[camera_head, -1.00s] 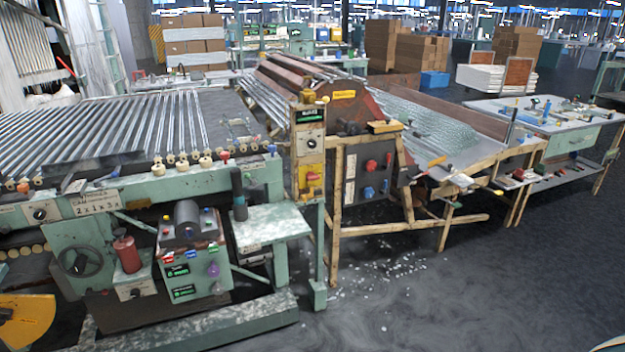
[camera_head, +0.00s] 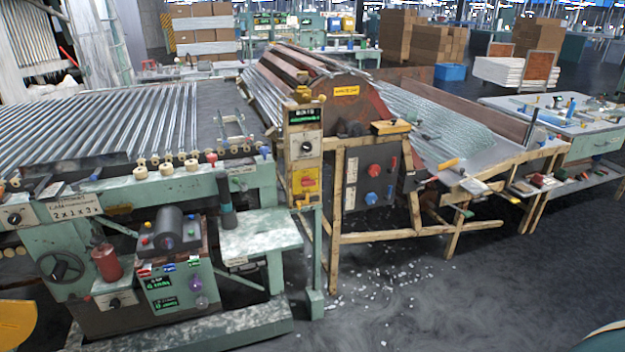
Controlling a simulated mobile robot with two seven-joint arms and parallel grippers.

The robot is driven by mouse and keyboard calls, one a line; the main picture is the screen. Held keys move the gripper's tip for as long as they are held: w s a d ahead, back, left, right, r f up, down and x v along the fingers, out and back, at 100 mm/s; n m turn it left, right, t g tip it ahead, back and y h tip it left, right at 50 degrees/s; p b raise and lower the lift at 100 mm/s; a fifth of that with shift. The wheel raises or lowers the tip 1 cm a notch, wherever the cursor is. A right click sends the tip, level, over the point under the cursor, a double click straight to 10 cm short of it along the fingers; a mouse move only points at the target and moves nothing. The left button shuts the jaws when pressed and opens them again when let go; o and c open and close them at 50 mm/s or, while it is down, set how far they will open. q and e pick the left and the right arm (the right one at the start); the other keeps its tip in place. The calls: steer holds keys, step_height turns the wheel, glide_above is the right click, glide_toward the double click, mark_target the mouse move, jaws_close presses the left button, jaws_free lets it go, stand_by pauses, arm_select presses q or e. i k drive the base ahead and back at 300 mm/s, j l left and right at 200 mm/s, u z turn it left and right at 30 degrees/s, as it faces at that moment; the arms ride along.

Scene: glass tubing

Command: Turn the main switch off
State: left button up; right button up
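Several switches show, and I cannot read which one is labelled as the main switch. A red rotary switch (camera_head: 308,182) sits on a yellow plate on the narrow yellow control post (camera_head: 305,160) near the middle. A black knob (camera_head: 306,147) and a small green-lit display (camera_head: 303,116) are above it. To the right, a dark panel (camera_head: 356,182) on a wooden frame carries a red knob (camera_head: 374,170) and a blue knob (camera_head: 371,198). Switch positions are too small to read. Neither of my grippers is in view.
A green machine with glass tubes (camera_head: 150,125) fills the left, with a control box (camera_head: 178,265) and a small side table (camera_head: 262,232) in front. A workbench (camera_head: 590,145) stands at right. White shards (camera_head: 375,290) lie on the floor, which is open at front right.

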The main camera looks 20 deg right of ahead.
mark_target(306, 182)
steer(key=i+l, duration=0.2)
steer(key=l, duration=0.25)
steer(key=i+l+u, duration=0.15)
steer(key=l, duration=0.3)
steer(key=i+l, duration=0.3)
steer(key=l, duration=0.2)
steer(key=i+l+u, duration=0.15)
steer(key=l, duration=0.35)
steer(key=i+l, duration=0.2)
steer(key=l, duration=0.3)
steer(key=i+l+u, duration=0.15)
steer(key=l, duration=0.35)
steer(key=i+l, duration=0.15)
steer(key=l, duration=0.35)
steer(key=i+l+u, duration=0.1)
steer(key=l, duration=0.4)
steer(key=i, duration=0.05)
